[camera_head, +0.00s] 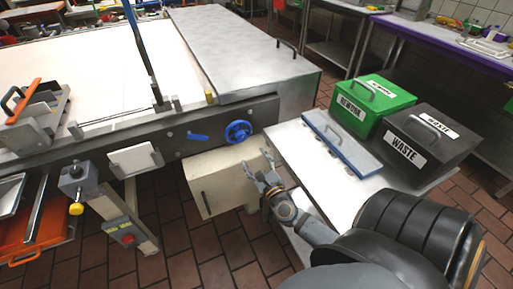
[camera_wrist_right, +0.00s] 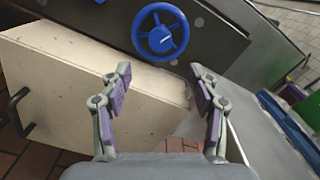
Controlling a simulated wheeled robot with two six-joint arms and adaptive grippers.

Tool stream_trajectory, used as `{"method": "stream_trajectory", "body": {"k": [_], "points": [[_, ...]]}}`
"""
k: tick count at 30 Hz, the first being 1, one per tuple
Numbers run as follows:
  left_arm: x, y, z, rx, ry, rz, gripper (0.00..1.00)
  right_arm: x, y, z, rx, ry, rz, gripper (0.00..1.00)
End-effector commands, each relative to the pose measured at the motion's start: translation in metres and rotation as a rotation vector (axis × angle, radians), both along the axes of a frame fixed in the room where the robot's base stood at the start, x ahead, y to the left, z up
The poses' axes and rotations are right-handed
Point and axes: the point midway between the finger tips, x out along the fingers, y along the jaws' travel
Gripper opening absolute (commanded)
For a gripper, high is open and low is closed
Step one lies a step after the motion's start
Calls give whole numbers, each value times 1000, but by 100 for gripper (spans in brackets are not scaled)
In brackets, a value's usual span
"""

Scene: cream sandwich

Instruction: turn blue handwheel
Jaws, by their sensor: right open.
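The blue handwheel (camera_head: 238,131) is a small spoked wheel on the dark side rail of the machine, near the middle of the head view. In the right wrist view the handwheel (camera_wrist_right: 160,32) is at the top centre, beyond the fingertips. My right gripper (camera_head: 258,163) is below and slightly right of the handwheel, apart from it. In the right wrist view the gripper (camera_wrist_right: 164,80) is open, with nothing between its fingers. My left gripper is not in view.
A cream box (camera_head: 222,178) hangs below the rail. A metal table (camera_head: 308,160) to the right holds a blue-edged tray (camera_head: 341,143), a green bin (camera_head: 372,103) and a dark waste bin (camera_head: 420,140). Tiled floor lies below.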

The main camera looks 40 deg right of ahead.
Motion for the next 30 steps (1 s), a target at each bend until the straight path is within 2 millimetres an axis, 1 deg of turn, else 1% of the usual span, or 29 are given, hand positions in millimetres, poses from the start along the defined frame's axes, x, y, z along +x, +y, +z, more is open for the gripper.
{"method": "stream_trajectory", "body": {"k": [1,4,13,14,16,17,20,21,23,24,26,27,30], "points": [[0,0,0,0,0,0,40,-6,2,0,-1,2,0,62],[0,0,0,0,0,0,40,-12,3,0,0,0,1,62],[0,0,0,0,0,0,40,-13,3,0,-5,0,0,62],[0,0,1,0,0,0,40,-13,3,1,-19,4,0,62],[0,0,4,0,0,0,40,-11,2,2,-105,22,-1,62],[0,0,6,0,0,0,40,-11,2,3,-168,37,-2,62],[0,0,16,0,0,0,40,-7,0,6,-508,118,-5,62],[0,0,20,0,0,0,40,-5,-1,6,-680,160,-7,62],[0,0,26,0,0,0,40,-2,-2,6,-949,226,-9,62],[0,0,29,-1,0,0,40,0,-2,7,-1128,269,-9,62],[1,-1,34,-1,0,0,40,3,-3,6,-1388,333,-9,62],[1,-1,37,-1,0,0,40,4,-3,6,-1550,374,-8,62],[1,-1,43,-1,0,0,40,8,-3,4,-1896,458,-5,62]]}}
